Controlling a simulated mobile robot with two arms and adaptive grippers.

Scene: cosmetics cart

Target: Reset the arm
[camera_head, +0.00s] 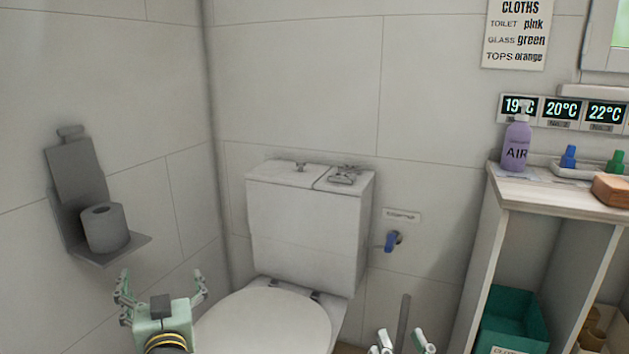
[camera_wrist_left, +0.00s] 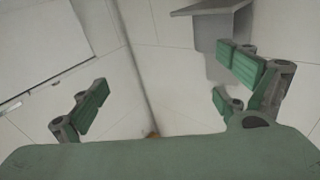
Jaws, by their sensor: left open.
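My left gripper (camera_head: 161,278) is at the lower left in the head view, in front of the wall and left of the toilet seat. Its fingers are spread apart with nothing between them. The left wrist view also shows this gripper (camera_wrist_left: 165,98) open and empty. My right gripper (camera_head: 402,340) shows only its fingertips at the bottom edge of the head view. A grey upright rod (camera_head: 403,315) appears between or behind these tips; I cannot tell whether they touch it. The rest of the right gripper is cut off.
The white toilet (camera_head: 300,225) stands in the middle, its lid (camera_head: 265,325) down. A grey paper holder (camera_head: 75,175) with a roll (camera_head: 104,228) is on the left wall. A shelf (camera_head: 515,190) at the right carries a purple bottle (camera_head: 515,145). A teal box (camera_head: 512,320) sits below.

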